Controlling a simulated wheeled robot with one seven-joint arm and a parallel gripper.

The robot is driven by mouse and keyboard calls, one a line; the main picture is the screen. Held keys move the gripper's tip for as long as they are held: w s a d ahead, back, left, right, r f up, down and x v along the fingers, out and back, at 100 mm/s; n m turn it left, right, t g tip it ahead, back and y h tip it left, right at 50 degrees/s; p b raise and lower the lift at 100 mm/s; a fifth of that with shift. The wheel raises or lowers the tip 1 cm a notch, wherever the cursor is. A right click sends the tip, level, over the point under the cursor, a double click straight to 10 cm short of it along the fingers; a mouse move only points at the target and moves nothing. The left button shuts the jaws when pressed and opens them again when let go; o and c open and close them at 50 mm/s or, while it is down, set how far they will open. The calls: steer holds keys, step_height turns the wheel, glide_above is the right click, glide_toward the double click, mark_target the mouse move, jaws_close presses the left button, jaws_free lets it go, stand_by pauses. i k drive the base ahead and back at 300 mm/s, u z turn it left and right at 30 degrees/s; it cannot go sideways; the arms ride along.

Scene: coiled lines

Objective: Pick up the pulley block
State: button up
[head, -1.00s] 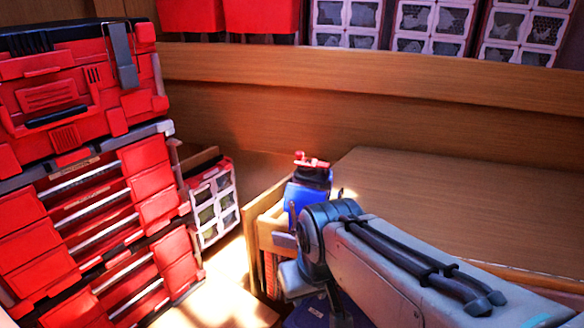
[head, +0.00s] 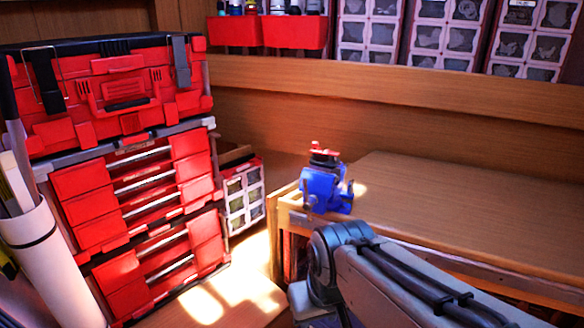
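I cannot make out a pulley block for certain in the head view. A blue vise-like object (head: 328,192) with a black and red top stands on the near left corner of a wooden bench (head: 450,205). My arm reaches in from the lower right, its bent joint just below and in front of that corner. My gripper is not in view; the arm past the joint drops out at the bottom edge.
A red tool chest (head: 140,185) stands at left, beside a white tube of rolls (head: 45,255). A small drawer cabinet (head: 243,197) sits between chest and bench. Red bins (head: 295,33) and drawer units (head: 440,35) line the back. The bench top right of the blue object looks clear.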

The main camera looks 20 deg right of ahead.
mark_target(327, 167)
steer(key=u, duration=0.8)
steer(key=i, duration=0.65)
steer(key=z, duration=0.45)
